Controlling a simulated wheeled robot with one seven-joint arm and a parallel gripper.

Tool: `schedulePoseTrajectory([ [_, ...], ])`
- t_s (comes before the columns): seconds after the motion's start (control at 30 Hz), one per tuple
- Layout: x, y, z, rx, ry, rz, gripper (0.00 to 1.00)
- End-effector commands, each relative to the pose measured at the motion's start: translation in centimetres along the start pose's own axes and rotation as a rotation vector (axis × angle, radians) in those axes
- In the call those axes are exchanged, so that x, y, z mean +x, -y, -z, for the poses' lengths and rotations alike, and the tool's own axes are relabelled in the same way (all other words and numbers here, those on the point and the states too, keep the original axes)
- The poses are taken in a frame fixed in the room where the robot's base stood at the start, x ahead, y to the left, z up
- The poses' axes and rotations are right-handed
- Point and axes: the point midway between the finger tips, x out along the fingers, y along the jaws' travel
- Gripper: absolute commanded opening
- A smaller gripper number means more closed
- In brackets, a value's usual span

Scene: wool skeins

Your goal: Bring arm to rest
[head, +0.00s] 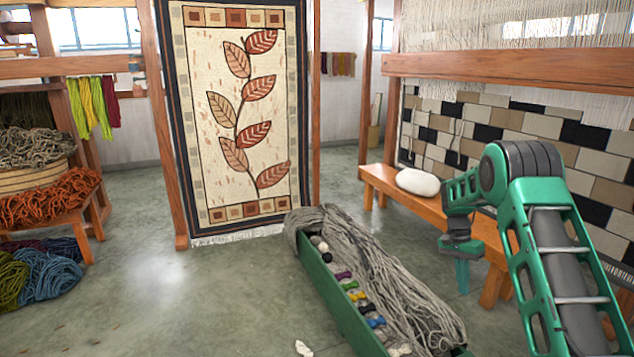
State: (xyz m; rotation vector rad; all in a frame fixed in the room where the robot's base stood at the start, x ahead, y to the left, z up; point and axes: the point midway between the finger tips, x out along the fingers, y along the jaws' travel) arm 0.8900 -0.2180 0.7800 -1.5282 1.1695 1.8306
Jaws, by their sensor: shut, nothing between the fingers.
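My green arm comes in from the right side of the head view, bent at a dark grey joint. My gripper (462,275) hangs from its end, pointing down, with its fingers shut and nothing held. It shows in front of the wooden bench, to the right of the long green box. It looks clear of the box, though I cannot tell the exact gap.
A long green box (335,308) holds grey yarn (375,270) and several small coloured items. A wooden bench (400,200) bears a white cushion (418,182). A leaf-pattern rug (228,120) hangs behind. Wool skeins (45,275) lie at left. Floor at front left is mostly clear.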

Motion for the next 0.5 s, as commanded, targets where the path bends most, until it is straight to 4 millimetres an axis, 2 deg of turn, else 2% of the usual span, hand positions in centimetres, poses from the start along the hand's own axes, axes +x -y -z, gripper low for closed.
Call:
schedulePoseTrajectory([
  [0.03, -1.7, -1.8, -0.2, -0.009, -0.004, 0.009, 0.00],
  [0.2, -5.7, -7.2, -1.6, -0.053, -0.010, 0.032, 0.00],
  [0.5, -10.6, -16.9, -5.7, -0.130, -0.020, 0.080, 0.00],
])
